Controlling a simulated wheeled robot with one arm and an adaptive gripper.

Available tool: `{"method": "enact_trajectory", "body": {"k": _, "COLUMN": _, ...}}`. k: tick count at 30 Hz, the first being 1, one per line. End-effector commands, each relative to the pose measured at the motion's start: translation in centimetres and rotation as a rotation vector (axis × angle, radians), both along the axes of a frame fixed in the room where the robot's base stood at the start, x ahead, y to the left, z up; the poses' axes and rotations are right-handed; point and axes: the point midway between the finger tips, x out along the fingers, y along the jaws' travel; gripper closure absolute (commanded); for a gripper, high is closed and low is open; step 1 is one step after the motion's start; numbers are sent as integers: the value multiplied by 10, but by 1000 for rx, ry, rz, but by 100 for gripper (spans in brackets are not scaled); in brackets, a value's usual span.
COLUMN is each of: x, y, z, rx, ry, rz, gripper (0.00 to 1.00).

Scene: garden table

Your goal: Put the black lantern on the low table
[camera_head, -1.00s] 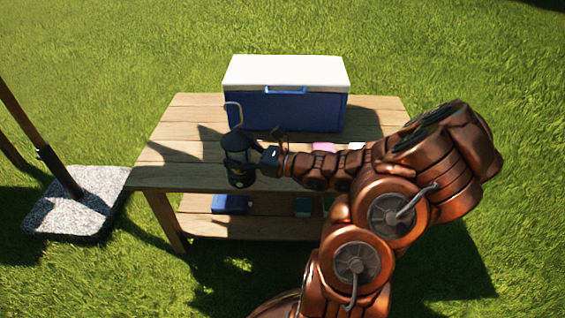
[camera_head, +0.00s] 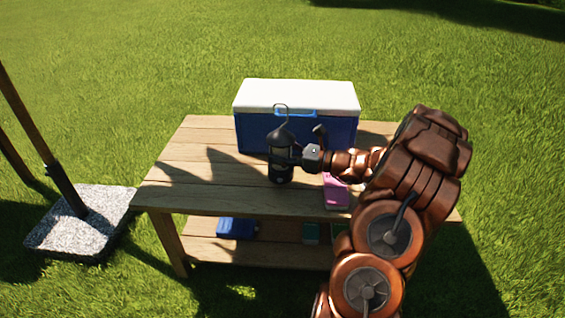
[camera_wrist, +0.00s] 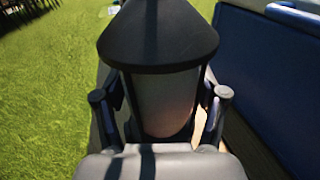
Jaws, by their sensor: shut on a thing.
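The black lantern (camera_head: 281,141), with a cone top and a wire loop handle, stands nearly upright in my gripper (camera_head: 284,158). It is at the wooden table (camera_head: 180,178), in front of the cooler. I cannot tell whether its base touches the tabletop. In the wrist view the lantern's dark cap (camera_wrist: 160,38) and pale glass body fill the middle, with the two fingers of my gripper (camera_wrist: 160,105) on either side of it. My gripper is shut on the lantern. Its base is hidden in the wrist view. I cannot tell whether this table is the low table named.
A blue cooler with a white lid (camera_head: 296,98) stands at the back of the tabletop. A pink item (camera_head: 336,190) lies right of the lantern, partly behind my arm. A blue item (camera_head: 237,228) lies on the lower shelf. A stone base with a pole (camera_head: 90,217) stands left. The left tabletop is clear.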

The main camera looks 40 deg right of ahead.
Motion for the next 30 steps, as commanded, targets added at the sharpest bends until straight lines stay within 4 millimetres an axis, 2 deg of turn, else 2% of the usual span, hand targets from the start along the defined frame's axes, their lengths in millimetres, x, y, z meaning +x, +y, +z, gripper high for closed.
{"method": "enact_trajectory", "body": {"k": 3, "x": 2, "y": -9, "z": -1, "rx": 1, "ry": -1, "rz": 0, "gripper": 85}}
{"method": "enact_trajectory", "body": {"k": 8, "x": 4, "y": -11, "z": -5, "rx": 1, "ry": 1, "rz": 1, "gripper": 85}}
{"method": "enact_trajectory", "body": {"k": 16, "x": 3, "y": -11, "z": -36, "rx": -1, "ry": 1, "rz": 0, "gripper": 85}}
{"method": "enact_trajectory", "body": {"k": 29, "x": 4, "y": -11, "z": -38, "rx": 1, "ry": -1, "rz": 0, "gripper": 85}}
{"method": "enact_trajectory", "body": {"k": 30, "x": 4, "y": -11, "z": -39, "rx": 1, "ry": -1, "rz": 0, "gripper": 27}}
